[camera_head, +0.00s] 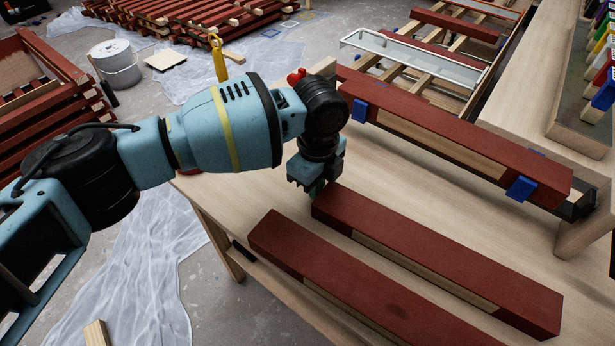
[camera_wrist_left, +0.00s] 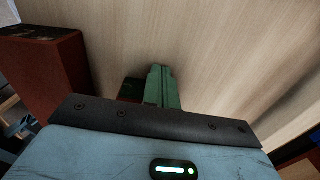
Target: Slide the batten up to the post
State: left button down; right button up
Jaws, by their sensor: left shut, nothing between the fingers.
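Two dark red battens with bare wood strips lie on the wooden table: a nearer batten (camera_head: 360,285) and a middle batten (camera_head: 430,255), roughly parallel with a gap between them. My left gripper (camera_head: 317,188) points down at the far left end of the middle batten; I cannot tell whether it touches it. In the left wrist view its green fingers (camera_wrist_left: 163,85) are shut together with nothing between them, over bare tabletop. A red wooden block (camera_wrist_left: 45,70) shows at the left there; I cannot tell which batten it is. I cannot single out a post. My right gripper is out of view.
Another red batten (camera_head: 440,140) with blue clamps (camera_head: 521,189) runs along the table's far side, beside a slatted frame (camera_head: 420,62). Bare tabletop (camera_head: 400,180) lies between it and the middle batten. A white bucket (camera_head: 116,65) and stacked red timber (camera_head: 190,18) stand on the floor.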

aim_at(372, 217)
pick_arm(q)
jog(key=shift+d, duration=0.1)
jog(key=shift+s+d, duration=0.1)
jog(key=shift+s, duration=0.05)
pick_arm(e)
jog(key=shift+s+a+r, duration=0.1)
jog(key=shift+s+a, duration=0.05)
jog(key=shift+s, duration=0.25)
